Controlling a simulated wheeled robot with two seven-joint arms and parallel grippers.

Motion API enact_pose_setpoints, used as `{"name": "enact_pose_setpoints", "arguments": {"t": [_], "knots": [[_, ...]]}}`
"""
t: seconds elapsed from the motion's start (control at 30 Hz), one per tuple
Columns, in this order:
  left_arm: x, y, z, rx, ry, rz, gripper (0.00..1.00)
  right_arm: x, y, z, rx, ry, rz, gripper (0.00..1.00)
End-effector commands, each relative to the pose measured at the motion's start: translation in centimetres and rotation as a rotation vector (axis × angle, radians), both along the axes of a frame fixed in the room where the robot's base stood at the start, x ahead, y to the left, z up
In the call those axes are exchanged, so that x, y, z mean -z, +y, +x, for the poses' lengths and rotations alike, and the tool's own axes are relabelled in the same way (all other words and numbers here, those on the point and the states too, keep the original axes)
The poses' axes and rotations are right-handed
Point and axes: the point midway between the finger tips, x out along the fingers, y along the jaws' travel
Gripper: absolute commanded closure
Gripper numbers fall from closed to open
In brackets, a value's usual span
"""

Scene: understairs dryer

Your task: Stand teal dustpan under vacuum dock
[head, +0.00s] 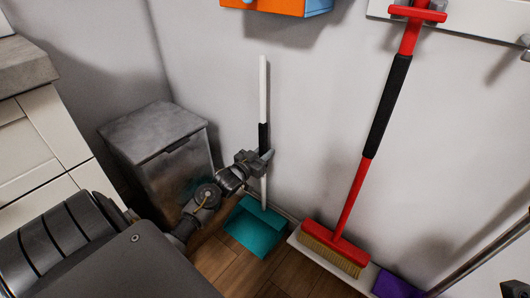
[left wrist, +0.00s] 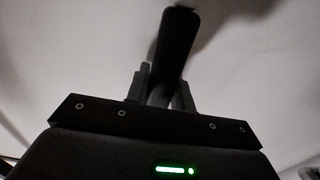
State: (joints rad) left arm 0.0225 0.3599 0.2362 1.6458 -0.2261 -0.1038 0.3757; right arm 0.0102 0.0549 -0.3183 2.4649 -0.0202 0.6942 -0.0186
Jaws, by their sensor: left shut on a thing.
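The teal dustpan (head: 256,228) has a long white handle with a black grip. It stands nearly upright on the wooden floor by the wall, right of the grey bin. My left gripper (head: 264,158) is shut on its handle, around the lower end of the black grip. In the left wrist view the black grip (left wrist: 176,42) rises between the two fingers of my left gripper (left wrist: 160,88). The orange and blue box (head: 284,6) on the wall above is cut off by the frame; I cannot tell if it is the vacuum dock.
A grey lidded bin (head: 157,145) stands in the corner, close left of my left arm. A red broom (head: 357,195) hangs at the right from a white rail (head: 470,22). A purple item (head: 395,286) lies at the lower right. White drawers (head: 35,150) are at the left.

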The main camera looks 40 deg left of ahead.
Motion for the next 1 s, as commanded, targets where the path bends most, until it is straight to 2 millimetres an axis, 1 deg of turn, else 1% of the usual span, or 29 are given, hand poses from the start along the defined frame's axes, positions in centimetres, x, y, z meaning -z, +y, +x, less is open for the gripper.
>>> {"name": "enact_pose_setpoints", "arguments": {"t": [0.17, 0.2, 0.37, 0.53, 0.57, 0.83, 1.0], "knots": [[-0.13, 0.02, 0.02, 0.0, -0.003, 0.0, 1.0, 0.02, 0.0, 0.02, 0.0, 0.001, 0.0, 1.0], [-0.13, 0.02, 0.02, 0.0, -0.003, 0.0, 0.71, 0.03, 0.0, 0.02, 0.0, 0.001, 0.0, 1.0], [-0.09, 0.02, 0.02, 0.0, -0.002, 0.0, 0.51, 0.03, 0.01, 0.03, 0.0, 0.002, -0.001, 1.0], [-0.05, 0.02, 0.01, 0.0, -0.001, 0.0, 0.51, 0.04, 0.01, 0.04, 0.0, 0.002, -0.001, 1.0], [0.07, 0.0, -0.02, 0.0, 0.001, -0.001, 0.5, 0.06, 0.01, 0.05, 0.0, 0.002, -0.001, 1.0], [0.03, 0.0, -0.01, 0.0, 0.0, -0.001, 0.15, 0.06, 0.01, 0.06, 0.0, 0.003, -0.001, 1.0], [0.0, 0.01, 0.0, 0.0, 0.0, -0.001, 0.15, 0.06, 0.01, 0.06, 0.0, 0.003, -0.001, 1.0]]}}
